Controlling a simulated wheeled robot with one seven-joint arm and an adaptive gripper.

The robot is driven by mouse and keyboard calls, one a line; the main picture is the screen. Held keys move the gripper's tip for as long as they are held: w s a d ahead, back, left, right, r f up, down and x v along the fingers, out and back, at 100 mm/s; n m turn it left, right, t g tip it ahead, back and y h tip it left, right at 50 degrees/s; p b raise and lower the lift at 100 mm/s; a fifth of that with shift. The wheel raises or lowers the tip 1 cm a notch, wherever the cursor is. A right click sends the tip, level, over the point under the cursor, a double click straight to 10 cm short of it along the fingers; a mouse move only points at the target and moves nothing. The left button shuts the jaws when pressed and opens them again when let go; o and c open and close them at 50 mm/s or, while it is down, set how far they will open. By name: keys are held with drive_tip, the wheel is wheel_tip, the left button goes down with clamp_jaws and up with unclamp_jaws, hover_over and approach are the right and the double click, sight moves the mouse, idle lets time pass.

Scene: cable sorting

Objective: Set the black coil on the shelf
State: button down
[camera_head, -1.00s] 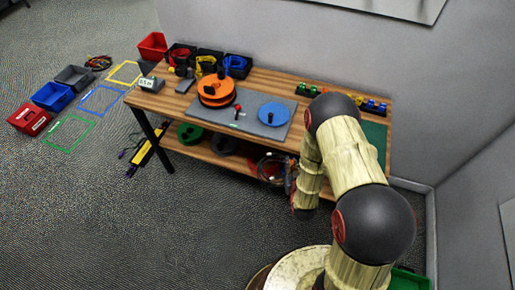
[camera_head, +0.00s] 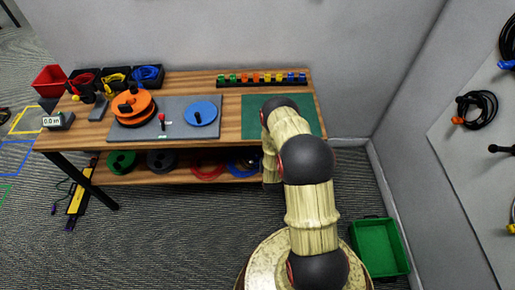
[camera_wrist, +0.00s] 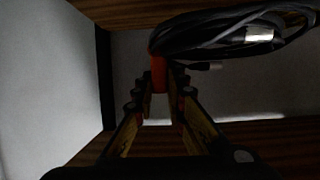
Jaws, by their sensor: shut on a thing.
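In the wrist view, a black coil (camera_wrist: 225,35) with an orange-red tie (camera_wrist: 158,72) spreads from the fingertips to the upper right of the picture. My gripper (camera_wrist: 160,88) is shut on it at the tie. The wooden shelf (camera_head: 138,178) runs under the workbench. Wooden boards cross the top and bottom of the wrist view, with pale wall between them. In the head view my arm hides the gripper, the held coil and the shelf's right end. Whether the coil touches wood cannot be told.
Red (camera_head: 207,171) and blue (camera_head: 242,168) coils and green (camera_head: 121,162) and dark (camera_head: 161,161) spools occupy the shelf. A table leg (camera_wrist: 104,75) stands left in the wrist view. A green bin (camera_head: 380,247) is on the floor. Another black coil (camera_head: 478,108) hangs on the wall panel.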

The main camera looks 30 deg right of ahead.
drive_tip(key=d+f+b, duration=0.2)
drive_tip(key=d+f, duration=0.1)
drive_tip(key=d, duration=0.1)
drive_tip(key=d+f+b, duration=0.2)
drive_tip(key=d+f, duration=0.1)
drive_tip(key=d, duration=0.2)
drive_tip(key=s+d+f+b, duration=0.1)
drive_tip(key=d+f+b, duration=0.1)
drive_tip(key=d+f, duration=0.1)
drive_tip(key=shift+s+d+f, duration=0.1)
drive_tip(key=shift+d+f, duration=0.15)
drive_tip(key=shift+d, duration=0.55)
drive_tip(key=f+b, duration=0.1)
drive_tip(key=f, duration=0.2)
drive_tip(key=shift+d+f+b, duration=0.2)
drive_tip(key=shift+f+b, duration=0.05)
drive_tip(key=shift+b, duration=0.15)
drive_tip(key=c, duration=1.9)
unclamp_jaws()
drive_tip(key=shift+f, duration=0.1)
drive_tip(key=shift+o, duration=0.4)
